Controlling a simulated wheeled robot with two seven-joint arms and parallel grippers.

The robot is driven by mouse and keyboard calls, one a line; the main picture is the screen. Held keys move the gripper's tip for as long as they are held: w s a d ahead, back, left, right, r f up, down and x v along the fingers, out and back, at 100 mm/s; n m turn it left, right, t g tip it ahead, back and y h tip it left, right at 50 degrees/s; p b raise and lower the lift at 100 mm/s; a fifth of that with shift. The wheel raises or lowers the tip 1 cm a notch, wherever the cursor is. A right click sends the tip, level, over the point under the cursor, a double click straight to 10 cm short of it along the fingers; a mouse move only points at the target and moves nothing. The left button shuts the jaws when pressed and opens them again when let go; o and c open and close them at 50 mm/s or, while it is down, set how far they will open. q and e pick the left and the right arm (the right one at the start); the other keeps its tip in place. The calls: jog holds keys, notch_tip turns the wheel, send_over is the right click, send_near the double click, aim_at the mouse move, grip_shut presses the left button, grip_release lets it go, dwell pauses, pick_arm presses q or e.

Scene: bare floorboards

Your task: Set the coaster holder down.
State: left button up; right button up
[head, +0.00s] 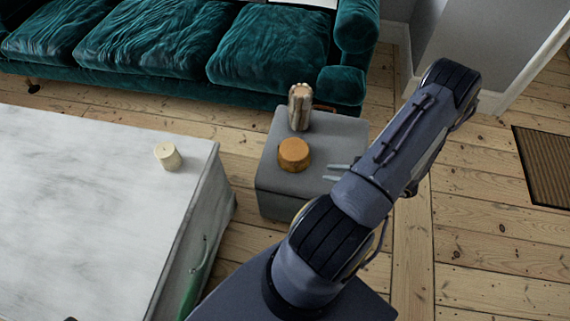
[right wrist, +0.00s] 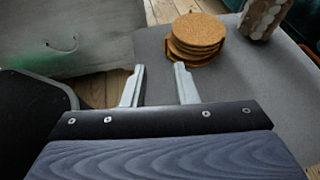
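The coaster holder (head: 293,154) shows as a round stack of cork-brown coasters. It sits upright on a grey, square-sided ottoman or low table (head: 285,192). In the right wrist view the stack (right wrist: 196,38) stands beyond my fingertips, slightly to the right, with a gap between. My right gripper (head: 331,173) is beside the stack, to its right in the head view, low over the grey top. In the wrist view its two fingers (right wrist: 159,68) are apart with nothing between them. The underside of the stack is hidden. My left gripper is not in view.
A striped, cup-like object (head: 299,108) stands behind the stack. A white marble-topped cabinet (head: 95,190) is at left, with a cream candle-like cylinder (head: 168,156) on it. A teal sofa (head: 180,45) stands behind. Floorboards are clear at right, before a brown mat (head: 548,165).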

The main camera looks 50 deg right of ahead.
jog(key=w+a+r+n+g+y, duration=0.2)
jog(key=w+a+r+n+g, duration=0.1)
jog(key=w+a+r+n, duration=0.4)
jog(key=w+a+r+n+g+y, duration=0.35)
jog(key=r+n, duration=0.25)
jog(key=r, duration=0.3)
jog(key=s+a+r+n+h, duration=0.3)
jog(key=a+r+n, duration=0.3)
jog(key=a+n, duration=0.1)
jog(key=s+a+r+n+h, duration=0.3)
jog(key=s+a+r+n, duration=0.1)
jog(key=a+r+n, duration=0.3)
jog(key=shift+n+h, duration=0.35)
jog(key=shift+n, duration=1.05)
jog(key=shift+s+a+r, duration=0.1)
